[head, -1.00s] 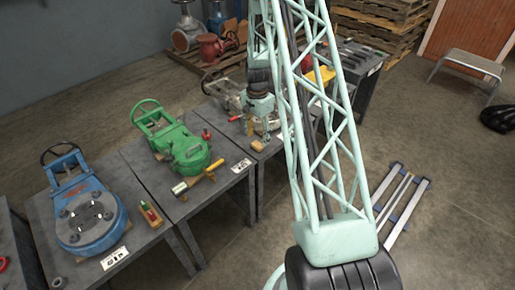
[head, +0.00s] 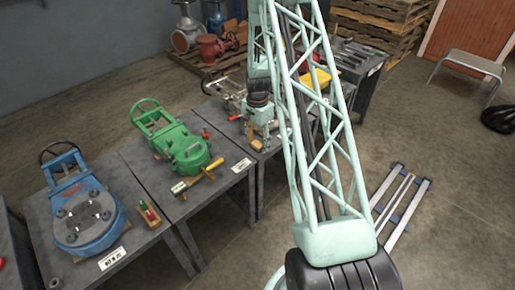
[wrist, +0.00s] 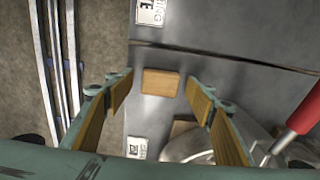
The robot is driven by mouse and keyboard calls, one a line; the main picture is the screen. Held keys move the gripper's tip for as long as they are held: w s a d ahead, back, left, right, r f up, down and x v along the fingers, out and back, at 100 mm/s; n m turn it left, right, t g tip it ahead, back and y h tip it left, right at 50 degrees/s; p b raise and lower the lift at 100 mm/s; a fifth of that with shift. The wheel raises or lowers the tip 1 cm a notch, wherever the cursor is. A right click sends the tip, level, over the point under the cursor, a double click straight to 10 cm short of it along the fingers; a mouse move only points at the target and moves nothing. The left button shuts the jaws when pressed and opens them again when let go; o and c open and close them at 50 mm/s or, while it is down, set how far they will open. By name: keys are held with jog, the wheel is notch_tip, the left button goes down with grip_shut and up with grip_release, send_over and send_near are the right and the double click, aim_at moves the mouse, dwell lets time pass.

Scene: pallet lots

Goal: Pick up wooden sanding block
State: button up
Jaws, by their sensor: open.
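The wooden sanding block (wrist: 160,82) is a small tan rectangular block on the grey tabletop, near its edge. In the wrist view it shows between the two fingers of my gripper (wrist: 158,84), with a gap on each side. The gripper is open, its wood-coloured pads spread wide, and holds nothing. In the head view my gripper (head: 261,140) is low over the third table and mostly covers the block. How far the fingertips are above the tabletop I cannot tell.
A round grey metal part (wrist: 190,146) and a red handle (wrist: 303,110) lie close by on the right in the wrist view. A second brown piece (wrist: 184,126) sits beside the metal part. A green machine (head: 180,147) stands on the neighbouring table.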

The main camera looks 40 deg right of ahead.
jog(key=shift+f, duration=0.25)
jog(key=shift+c, duration=0.2)
jog(key=c, duration=0.9)
